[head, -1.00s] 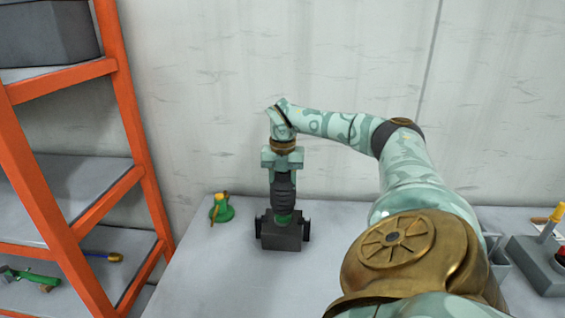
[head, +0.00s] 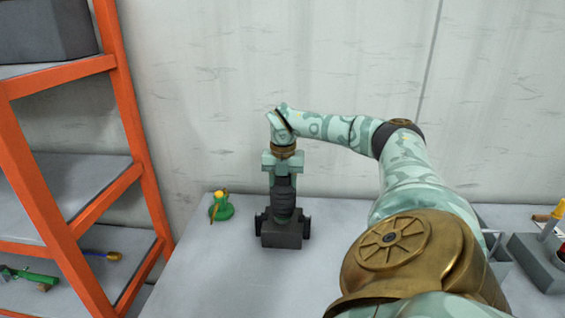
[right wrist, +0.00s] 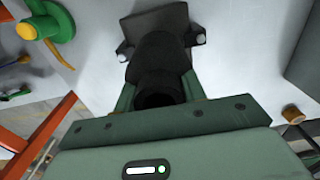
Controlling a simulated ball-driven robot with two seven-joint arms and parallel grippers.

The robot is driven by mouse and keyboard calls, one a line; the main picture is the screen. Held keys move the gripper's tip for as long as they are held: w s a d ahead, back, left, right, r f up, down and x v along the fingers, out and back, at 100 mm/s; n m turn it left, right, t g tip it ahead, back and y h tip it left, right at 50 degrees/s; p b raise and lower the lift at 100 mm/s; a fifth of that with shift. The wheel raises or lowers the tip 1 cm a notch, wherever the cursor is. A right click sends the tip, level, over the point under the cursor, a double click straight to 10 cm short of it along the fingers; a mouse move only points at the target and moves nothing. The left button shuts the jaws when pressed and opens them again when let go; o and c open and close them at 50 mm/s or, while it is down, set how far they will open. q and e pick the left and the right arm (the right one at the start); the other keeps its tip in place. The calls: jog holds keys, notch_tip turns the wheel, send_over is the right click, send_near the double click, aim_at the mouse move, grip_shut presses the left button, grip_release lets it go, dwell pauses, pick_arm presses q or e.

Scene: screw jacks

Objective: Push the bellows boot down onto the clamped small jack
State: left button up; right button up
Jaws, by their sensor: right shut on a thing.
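The black ribbed bellows boot (head: 284,204) stands upright over the dark clamp block (head: 281,235) on the bench. It hides the clamped small jack, and its lower edge is at or very near the top of the block. My right gripper (head: 283,181) points straight down and is shut around the boot's upper part. In the right wrist view the boot (right wrist: 160,58) is between the fingers, with the clamp (right wrist: 155,18) beyond it. My left gripper is not in view.
A green jack with a yellow top (head: 221,208) stands on the bench left of the clamp. An orange shelf rack (head: 134,125) is at the left. A grey holder (head: 540,265) is at the far right. The bench (head: 215,270) in front of the clamp is clear.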

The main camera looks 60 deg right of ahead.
jog(key=shift+s+a+f, duration=0.15)
jog(key=shift+a+f, duration=0.05)
jog(key=shift+f, duration=0.25)
jog(key=shift+w+d+f+b, duration=0.15)
jog(key=shift+f+b, duration=0.1)
jog(key=shift+f, duration=0.1)
jog(key=shift+w+d+f+b, duration=0.1)
jog(key=shift+f+b, duration=0.1)
jog(key=shift+f, duration=0.15)
jog(key=shift+s+a, duration=0.1)
jog(key=shift+f, duration=0.25)
jog(key=o, duration=1.1)
notch_tip(320, 180, up, 16)
jog(key=p, duration=0.6)
jog(key=shift+r, duration=0.15)
